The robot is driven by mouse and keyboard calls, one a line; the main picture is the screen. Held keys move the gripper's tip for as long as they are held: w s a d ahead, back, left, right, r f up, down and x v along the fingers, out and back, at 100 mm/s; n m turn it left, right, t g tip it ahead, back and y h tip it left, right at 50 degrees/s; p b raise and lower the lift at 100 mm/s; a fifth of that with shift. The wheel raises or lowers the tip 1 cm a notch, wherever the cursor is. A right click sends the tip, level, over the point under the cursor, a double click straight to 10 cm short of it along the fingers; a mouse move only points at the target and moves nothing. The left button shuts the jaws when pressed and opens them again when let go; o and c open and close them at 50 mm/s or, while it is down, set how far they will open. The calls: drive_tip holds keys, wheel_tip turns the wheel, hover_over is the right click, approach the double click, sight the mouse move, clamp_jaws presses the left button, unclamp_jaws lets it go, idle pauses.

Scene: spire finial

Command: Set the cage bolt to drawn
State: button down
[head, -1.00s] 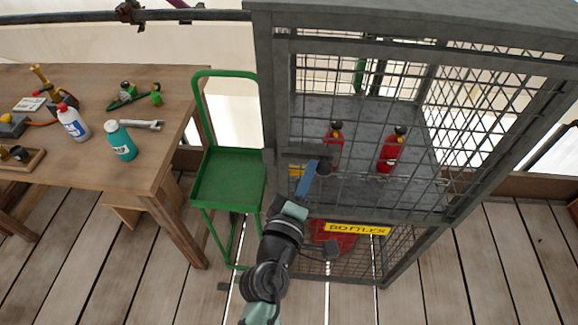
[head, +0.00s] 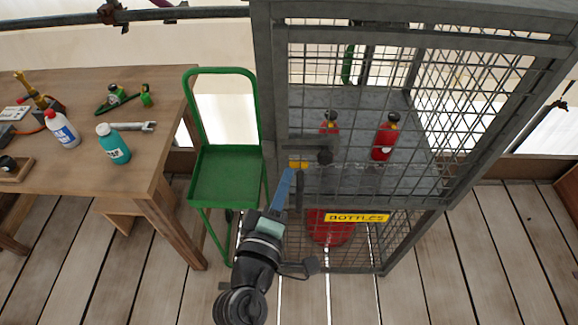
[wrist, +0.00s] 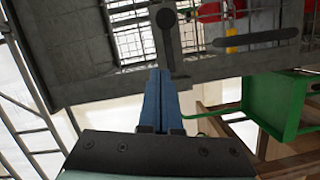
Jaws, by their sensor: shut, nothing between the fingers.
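The grey mesh cage (head: 436,200) stands right of centre in the head view. Its front carries a dark round knob (head: 324,156) and a small yellow piece (head: 298,165), apparently parts of the bolt. In the wrist view, a grey lever with a round end (wrist: 168,22) and a dark bar (wrist: 257,38) lie against the cage frame. How far the bolt is drawn I cannot tell. My gripper (head: 288,172) has its blue fingers together and empty, just below the yellow piece in the picture. In the wrist view the fingertips (wrist: 160,74) appear close to the lever's lower end; contact is unclear.
A green trolley (head: 226,175) stands close left of the cage. A wooden workbench (head: 150,165) with bottles and tools is farther left. Red bottles (head: 385,138) stand inside the cage, above a yellow sign (head: 357,217). Plank floor is open in front.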

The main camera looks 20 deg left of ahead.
drive_tip(key=s, duration=0.4)
drive_tip(key=shift+s+d+r+b, duration=0.1)
drive_tip(key=shift+s+r+b, duration=0.1)
drive_tip(key=shift+b, duration=0.2)
